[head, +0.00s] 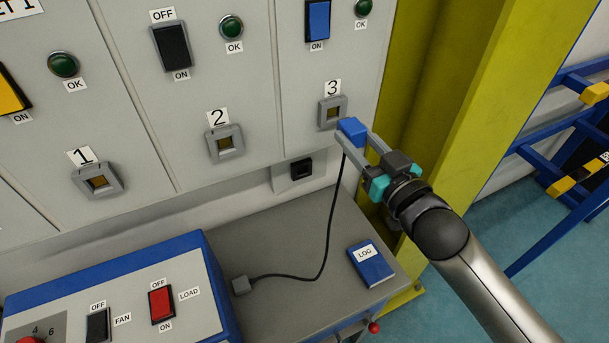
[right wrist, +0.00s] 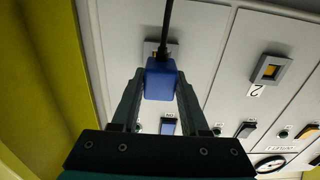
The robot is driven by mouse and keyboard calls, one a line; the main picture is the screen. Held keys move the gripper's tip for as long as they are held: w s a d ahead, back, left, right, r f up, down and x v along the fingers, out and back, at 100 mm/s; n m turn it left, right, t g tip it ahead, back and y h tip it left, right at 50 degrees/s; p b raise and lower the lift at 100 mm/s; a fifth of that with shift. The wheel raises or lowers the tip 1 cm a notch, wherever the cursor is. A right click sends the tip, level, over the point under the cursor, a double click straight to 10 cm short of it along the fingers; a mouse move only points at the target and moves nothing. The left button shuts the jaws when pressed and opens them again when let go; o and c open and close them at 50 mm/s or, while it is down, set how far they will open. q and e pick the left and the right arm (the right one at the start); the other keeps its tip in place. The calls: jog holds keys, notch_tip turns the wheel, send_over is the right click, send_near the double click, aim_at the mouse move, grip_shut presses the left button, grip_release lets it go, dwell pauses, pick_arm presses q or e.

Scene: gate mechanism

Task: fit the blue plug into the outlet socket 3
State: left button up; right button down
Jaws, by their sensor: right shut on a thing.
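The blue plug (head: 352,130) is held between the fingers of my right gripper (head: 359,138), close in front of socket 3 (head: 332,112). A dark cable hangs down from the plug to the grey bench. In the right wrist view the blue plug (right wrist: 160,80) sits between both fingertips of my right gripper (right wrist: 160,88). Socket 3 (right wrist: 152,48) shows just beyond the plug, partly hidden by it and the cable. Whether the plug touches the socket I cannot tell. My left gripper is not in view.
Socket 2 (head: 225,142) and socket 1 (head: 97,180) are empty on the same panel. A blue LOG book (head: 370,265) lies on the grey bench (head: 290,300). A blue-edged control box (head: 130,290) stands at left. A yellow-green post (head: 490,110) rises close to the right arm.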

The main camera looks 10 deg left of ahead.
aim_at(345, 124)
jog(key=shift+w+a, duration=0.1)
jog(key=shift+w, duration=0.05)
jog(key=shift+x, duration=1.05)
jog(key=shift+x, duration=0.9)
dwell(0.9)
jog(key=c, duration=0.9)
grip_release()
jog(key=shift+r, duration=0.1)
jog(key=shift+o, duration=0.2)
jog(key=shift+w, duration=0.1)
jog(key=o, duration=0.5)
jog(key=shift+o, duration=0.2)
